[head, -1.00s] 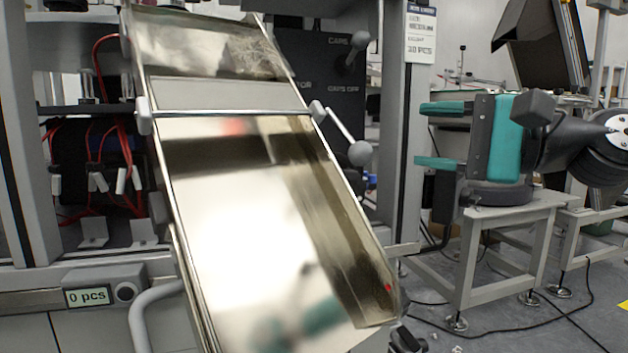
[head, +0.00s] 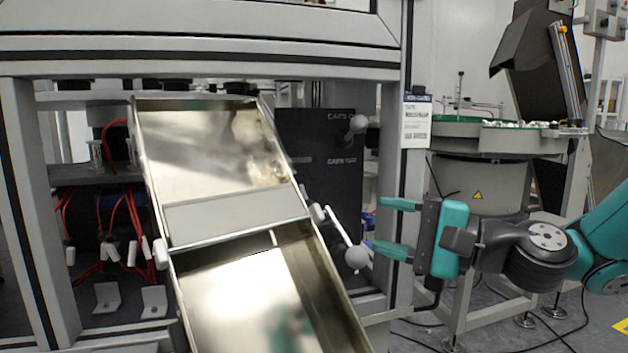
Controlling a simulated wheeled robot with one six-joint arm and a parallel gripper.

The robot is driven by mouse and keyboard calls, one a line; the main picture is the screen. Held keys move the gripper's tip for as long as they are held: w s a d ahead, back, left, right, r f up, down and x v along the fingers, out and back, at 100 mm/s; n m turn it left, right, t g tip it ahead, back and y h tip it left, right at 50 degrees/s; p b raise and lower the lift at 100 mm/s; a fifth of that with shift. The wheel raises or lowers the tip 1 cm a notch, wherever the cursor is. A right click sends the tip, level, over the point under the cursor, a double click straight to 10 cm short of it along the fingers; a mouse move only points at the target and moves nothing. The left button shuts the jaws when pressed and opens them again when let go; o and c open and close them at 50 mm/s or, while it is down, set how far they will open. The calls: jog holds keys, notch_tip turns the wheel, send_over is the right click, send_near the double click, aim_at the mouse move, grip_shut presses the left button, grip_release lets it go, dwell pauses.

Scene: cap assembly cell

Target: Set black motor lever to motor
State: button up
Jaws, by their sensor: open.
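A black panel (head: 318,185) stands behind the metal chute, with small pale "CAPS" labels that I can read only in part. I cannot read the word motor anywhere. A second lever, a pale rod with a grey ball (head: 356,257), is on the chute's right side and slants down to the right. My gripper (head: 397,227) has teal fingers pointing left, apart and empty. It is right of both levers in the picture, with its lower finger near the second ball; I cannot tell the depth gap.
The shiny metal chute (head: 222,218) slopes toward me at centre left. Red wires and white clips (head: 112,250) are in the bay at left. A grey frame post (head: 394,120) with a label sheet (head: 416,122) stands beside the panel. A round feeder (head: 480,170) is behind my arm.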

aim_at(313, 210)
jog(key=p+x, duration=0.4)
jog(key=x, duration=0.8)
jog(key=shift+a+f+p, duration=0.1)
jog(key=shift+a+p, duration=0.15)
jog(key=shift+p, duration=0.05)
